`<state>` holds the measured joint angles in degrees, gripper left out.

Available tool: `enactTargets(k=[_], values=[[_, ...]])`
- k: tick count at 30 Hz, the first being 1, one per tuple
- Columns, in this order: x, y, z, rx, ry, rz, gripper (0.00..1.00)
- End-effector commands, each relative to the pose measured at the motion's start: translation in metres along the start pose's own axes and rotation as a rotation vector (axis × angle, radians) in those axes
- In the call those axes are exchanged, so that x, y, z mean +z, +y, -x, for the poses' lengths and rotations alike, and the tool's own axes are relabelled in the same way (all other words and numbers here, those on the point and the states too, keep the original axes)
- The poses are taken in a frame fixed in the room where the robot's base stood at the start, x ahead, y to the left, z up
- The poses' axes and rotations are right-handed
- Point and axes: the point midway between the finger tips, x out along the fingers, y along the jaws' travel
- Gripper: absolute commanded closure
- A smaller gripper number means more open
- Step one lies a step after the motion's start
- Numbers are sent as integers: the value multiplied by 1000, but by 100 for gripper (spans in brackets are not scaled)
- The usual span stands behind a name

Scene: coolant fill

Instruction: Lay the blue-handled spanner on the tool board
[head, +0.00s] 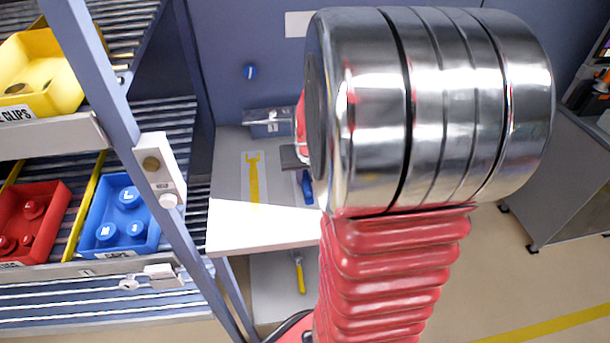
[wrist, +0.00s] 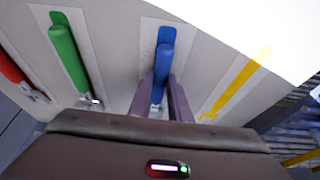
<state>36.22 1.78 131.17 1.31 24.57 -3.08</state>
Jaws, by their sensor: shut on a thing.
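The blue-handled spanner (wrist: 160,70) is between the two fingers of my gripper (wrist: 161,103) in the wrist view, and they are shut on its handle. The handle is over a blue silhouette (wrist: 169,31) on a pale panel of the tool board (wrist: 120,48) and nearly in line with it. I cannot tell whether it touches the board. The spanner's jaw end is hidden by my gripper. In the head view my arm covers most of the gripper, and a bit of blue (head: 306,187) shows beside it over the board (head: 228,178).
A green-handled tool (wrist: 72,60) and a red-handled tool (wrist: 12,70) lie to the left in the wrist view. An empty yellow spanner silhouette (wrist: 238,82) is to the right. In the head view a yellow-handled tool (head: 299,272) lies lower down. A rack post (head: 105,75) stands left.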

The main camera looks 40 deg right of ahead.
Motion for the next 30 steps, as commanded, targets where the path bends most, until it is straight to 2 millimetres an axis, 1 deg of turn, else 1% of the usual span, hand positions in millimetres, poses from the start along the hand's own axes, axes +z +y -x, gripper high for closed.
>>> enactTargets(k=[10, 11, 18, 19, 26, 30], values=[[0, 0, -2, 0, 1, -1, 100], [1, 0, -2, 0, 0, -1, 82], [1, 1, -2, 0, 1, -1, 66], [1, 1, -2, 1, 1, -1, 64], [0, 1, -2, 1, 1, -2, 64], [-1, 1, 2, 1, 3, -2, 64]])
